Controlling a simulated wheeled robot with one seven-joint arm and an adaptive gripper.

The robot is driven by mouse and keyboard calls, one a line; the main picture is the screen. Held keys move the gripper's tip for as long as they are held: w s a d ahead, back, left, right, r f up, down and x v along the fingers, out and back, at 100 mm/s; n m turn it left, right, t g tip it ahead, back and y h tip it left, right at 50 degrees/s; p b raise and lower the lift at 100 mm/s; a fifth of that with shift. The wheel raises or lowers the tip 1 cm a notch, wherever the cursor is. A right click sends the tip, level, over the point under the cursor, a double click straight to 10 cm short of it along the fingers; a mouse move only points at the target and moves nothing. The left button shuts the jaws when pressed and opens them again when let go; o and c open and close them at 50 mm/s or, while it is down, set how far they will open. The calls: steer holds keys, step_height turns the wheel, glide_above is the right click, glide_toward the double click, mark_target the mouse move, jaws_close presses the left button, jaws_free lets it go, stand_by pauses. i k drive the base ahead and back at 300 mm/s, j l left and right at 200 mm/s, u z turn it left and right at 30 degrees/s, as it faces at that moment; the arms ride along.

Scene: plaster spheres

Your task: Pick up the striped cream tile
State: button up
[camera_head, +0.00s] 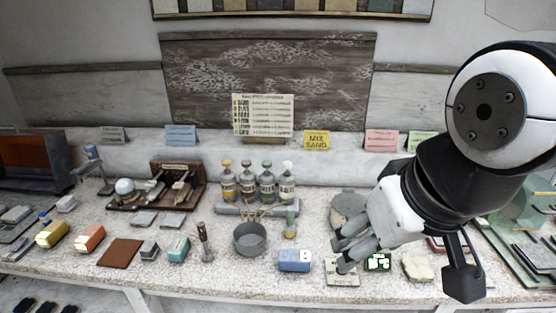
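A small flat cream tile with dark markings (343,281) lies at the front edge of the table, just below my gripper. The markings are too small to tell whether they are stripes. A plain-looking cream block (417,268) lies further right. My gripper (340,257) reaches in from the right, its fingers pointing left and down. The two fingertips are apart, with nothing visible between them. The lower fingertip overlaps the far edge of the marked tile in the picture; I cannot tell whether it touches.
A grey pot (250,239) stands further left. A grey round stone (348,207) sits behind my fingers. Several bottles (268,185) stand at the back.

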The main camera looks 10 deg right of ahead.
mark_target(418, 266)
steer(key=z, duration=0.9)
